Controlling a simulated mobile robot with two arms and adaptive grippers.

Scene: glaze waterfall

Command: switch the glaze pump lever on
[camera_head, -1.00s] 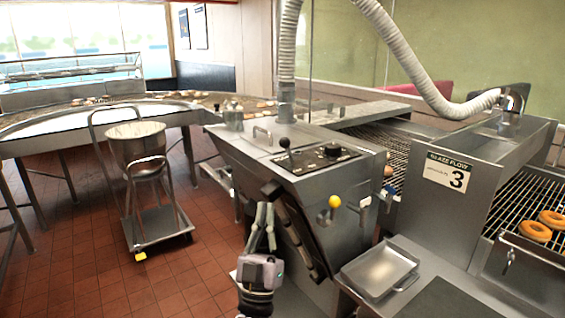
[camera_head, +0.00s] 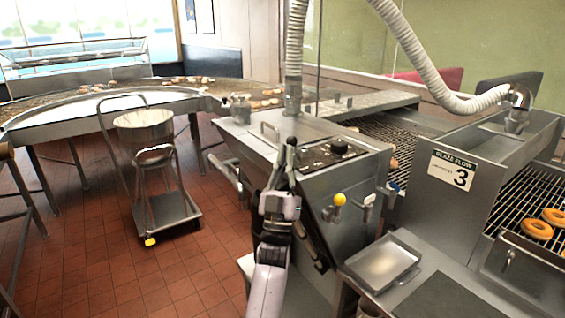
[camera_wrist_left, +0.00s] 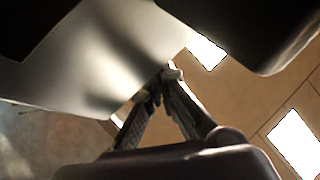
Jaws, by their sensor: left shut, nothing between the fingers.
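My left gripper (camera_head: 288,160) is shut and empty, its fingers pointing up at the left part of the control panel (camera_head: 318,158) on the steel glaze machine. The black-knobbed lever on that panel is hidden, or nearly so, behind the fingertips. I cannot tell whether they touch it. A yellow-knobbed lever (camera_head: 338,200) sits on the machine's front face, to the right of the gripper. In the left wrist view the closed fingertips (camera_wrist_left: 162,78) meet close to a grey metal surface (camera_wrist_left: 110,60). My right gripper is not in view.
A black dial (camera_head: 339,146) sits on the panel's right part. A small steel tray (camera_head: 383,262) stands at the front right. The "Glaze Flow 3" unit (camera_head: 455,172) and doughnuts (camera_head: 537,229) are farther right. A cart with a bucket (camera_head: 143,137) stands on the open floor at left.

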